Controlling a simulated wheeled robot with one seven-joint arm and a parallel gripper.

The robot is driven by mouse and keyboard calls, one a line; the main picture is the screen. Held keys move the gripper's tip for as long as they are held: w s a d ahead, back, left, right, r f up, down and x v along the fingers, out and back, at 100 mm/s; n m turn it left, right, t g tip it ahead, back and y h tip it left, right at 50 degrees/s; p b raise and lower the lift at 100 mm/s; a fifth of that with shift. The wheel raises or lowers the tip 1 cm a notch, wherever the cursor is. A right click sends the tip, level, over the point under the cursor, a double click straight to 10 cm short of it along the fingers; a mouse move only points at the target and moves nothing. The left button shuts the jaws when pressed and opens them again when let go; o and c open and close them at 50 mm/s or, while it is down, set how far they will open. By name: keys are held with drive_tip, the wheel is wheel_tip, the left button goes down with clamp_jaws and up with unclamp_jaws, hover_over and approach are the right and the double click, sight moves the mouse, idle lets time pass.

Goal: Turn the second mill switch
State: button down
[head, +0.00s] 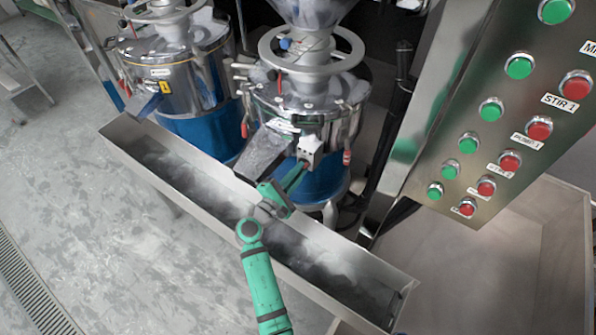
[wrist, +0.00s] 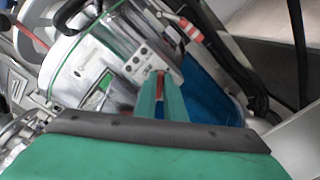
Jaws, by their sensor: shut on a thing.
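The second mill (head: 300,100) is the steel drum on a blue base at the centre of the head view. A small grey-white switch box (head: 310,146) is fixed to its front side, and it also shows in the wrist view (wrist: 146,65). My green gripper (head: 299,170) reaches up to this box from below. In the wrist view, its fingertips (wrist: 161,82) are at the lower face of the box, shut on a small red switch knob between them. The fingers hide most of the knob, so its angle cannot be told.
A long steel trough (head: 400,282) with pale powder runs below the mills, under my arm. Another mill (head: 170,70) stands to the left. A panel (head: 480,110) of green and red buttons is at right. A chute (head: 262,150) sits left of the box.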

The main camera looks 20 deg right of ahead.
drive_tip(key=shift+s+f+m, duration=0.1)
drive_tip(key=shift+f+m, duration=0.1)
drive_tip(key=shift+m, duration=1.55)
drive_tip(key=shift+f+m, duration=0.2)
drive_tip(key=shift+m, duration=1.55)
drive_tip(key=c, duration=1.8)
unclamp_jaws()
drive_tip(key=shift+c, duration=0.2)
drive_tip(key=v, duration=1)
drive_tip(key=shift+s+a, duration=0.3)
